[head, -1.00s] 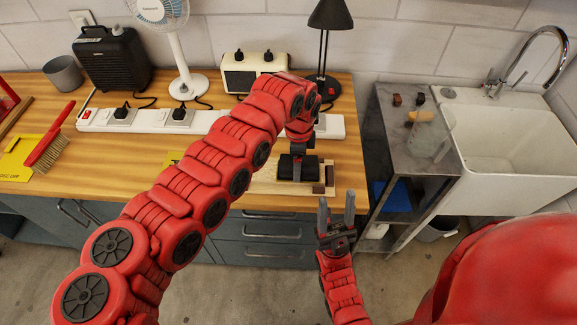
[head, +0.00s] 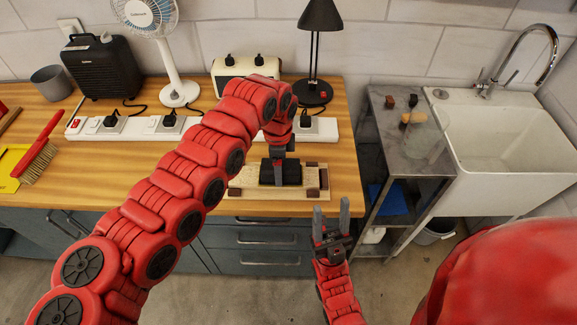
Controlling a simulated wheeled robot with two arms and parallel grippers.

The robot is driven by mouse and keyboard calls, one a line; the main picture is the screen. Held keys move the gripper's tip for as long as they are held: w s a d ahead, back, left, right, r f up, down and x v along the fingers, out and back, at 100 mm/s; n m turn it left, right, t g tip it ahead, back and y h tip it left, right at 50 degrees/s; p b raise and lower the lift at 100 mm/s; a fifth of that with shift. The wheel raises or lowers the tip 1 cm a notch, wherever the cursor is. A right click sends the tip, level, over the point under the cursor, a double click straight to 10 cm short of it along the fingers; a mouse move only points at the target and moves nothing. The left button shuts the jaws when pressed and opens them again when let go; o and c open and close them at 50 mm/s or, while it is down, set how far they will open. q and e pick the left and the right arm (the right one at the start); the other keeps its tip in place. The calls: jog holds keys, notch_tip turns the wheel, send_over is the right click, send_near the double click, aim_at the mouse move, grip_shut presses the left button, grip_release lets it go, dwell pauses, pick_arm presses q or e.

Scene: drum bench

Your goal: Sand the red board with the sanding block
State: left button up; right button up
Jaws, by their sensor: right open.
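The black sanding block (head: 291,172) lies flat over a pale wooden board (head: 255,177) at the front edge of the workbench. Dark brown pieces sit at the board's ends. No red surface shows on it; the part under the block is hidden. My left gripper (head: 279,166) points down at the block, with a finger in front of it, and appears closed on it; the arm hides part of this. My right gripper (head: 331,216) is open and empty, pointing up in front of the bench's right front corner, apart from the board.
A white power strip (head: 145,126) runs behind the board. A black lamp (head: 318,92), cream toaster (head: 230,72) and fan (head: 178,92) stand farther back. A brush (head: 42,152) lies left. A grey metal shelf (head: 400,145) and sink (head: 500,130) are at right.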

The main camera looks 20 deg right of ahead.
aim_at(262, 166)
pick_arm(q)
jog(key=shift+w+a+f, duration=0.1)
jog(key=shift+w+a, duration=0.05)
jog(key=shift+a, duration=0.45)
jog(key=shift+w+a, duration=0.15)
jog(key=shift+a, duration=0.4)
jog(key=shift+w+a+b, duration=0.15)
jog(key=shift+w+a, duration=0.05)
jog(key=shift+a, duration=0.35)
jog(key=shift+w+a+b, duration=0.15)
jog(key=shift+w+a, duration=0.05)
jog(key=shift+a, duration=0.35)
jog(key=shift+w+a, duration=0.15)
jog(key=shift+a, duration=0.4)
jog(key=shift+w+a+b, duration=0.2)
jog(key=shift+a+b, duration=0.2)
jog(key=shift+a, duration=0.25)
jog(key=shift+w+a, duration=0.15)
jog(key=shift+a, duration=0.6)
